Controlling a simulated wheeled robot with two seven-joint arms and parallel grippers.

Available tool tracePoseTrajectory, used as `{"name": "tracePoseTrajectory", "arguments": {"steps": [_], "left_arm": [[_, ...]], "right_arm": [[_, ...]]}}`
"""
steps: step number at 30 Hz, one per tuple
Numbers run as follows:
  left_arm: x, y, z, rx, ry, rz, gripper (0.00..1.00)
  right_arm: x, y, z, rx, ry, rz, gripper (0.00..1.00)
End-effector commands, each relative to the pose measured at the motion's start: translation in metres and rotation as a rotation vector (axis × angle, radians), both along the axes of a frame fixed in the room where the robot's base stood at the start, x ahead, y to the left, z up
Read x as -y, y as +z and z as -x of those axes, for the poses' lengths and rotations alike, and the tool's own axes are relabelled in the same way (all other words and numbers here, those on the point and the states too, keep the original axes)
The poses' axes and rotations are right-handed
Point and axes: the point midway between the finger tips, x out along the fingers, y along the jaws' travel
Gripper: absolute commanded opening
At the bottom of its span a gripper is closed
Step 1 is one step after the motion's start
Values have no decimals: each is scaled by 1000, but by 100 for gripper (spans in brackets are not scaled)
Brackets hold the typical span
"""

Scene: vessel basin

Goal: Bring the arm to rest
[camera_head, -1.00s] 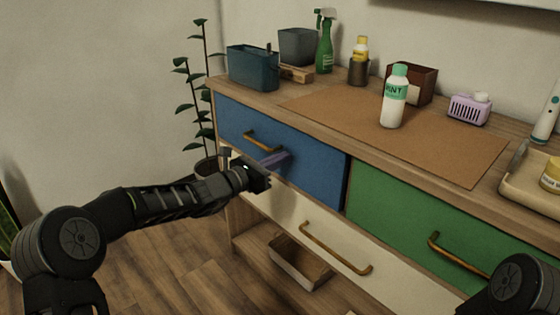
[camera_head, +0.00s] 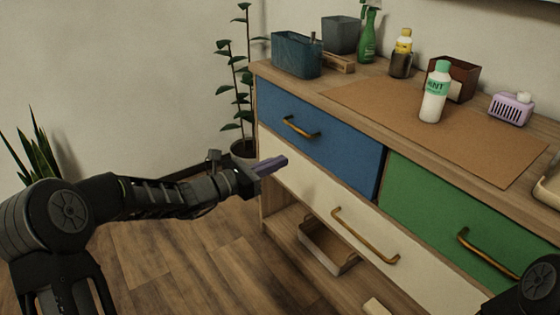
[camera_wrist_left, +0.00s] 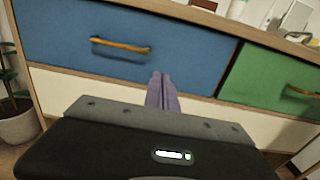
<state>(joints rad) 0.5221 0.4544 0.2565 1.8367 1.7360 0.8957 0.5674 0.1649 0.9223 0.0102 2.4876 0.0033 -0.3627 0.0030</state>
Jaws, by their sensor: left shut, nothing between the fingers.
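My left arm comes in from the left in the head view. Its gripper (camera_head: 274,165) has purple fingers that are shut together with nothing between them. It hangs in front of the dresser, below and left of the blue drawer's brass handle (camera_head: 300,128). In the left wrist view the shut fingers (camera_wrist_left: 162,92) point toward the blue drawer (camera_wrist_left: 190,55), apart from its handle. Part of my right arm shows at the lower right of the head view; its gripper is out of view.
The wooden dresser has a blue drawer (camera_head: 340,150), a green drawer (camera_head: 440,205) and a cream drawer (camera_head: 310,195), which look shut. A white bottle with a green cap (camera_head: 434,95) stands on the brown mat (camera_head: 380,98). A plant (camera_head: 242,90) stands left of the dresser. Floor left is free.

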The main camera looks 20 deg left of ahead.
Motion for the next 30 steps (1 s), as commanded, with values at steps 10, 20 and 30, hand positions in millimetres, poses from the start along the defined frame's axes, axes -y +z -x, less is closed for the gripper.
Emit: {"name": "tracePoseTrajectory", "arguments": {"steps": [10,20,30], "left_arm": [[-1,-52,6,-35,-11,-258,0],[2,-264,118,-132,-389,-1062,0],[44,-401,277,443,-1131,-1733,0]], "right_arm": [[0,0,0,0,0,0,40],[0,0,0,0,0,0,40],[0,0,0,0,0,0,40]]}}
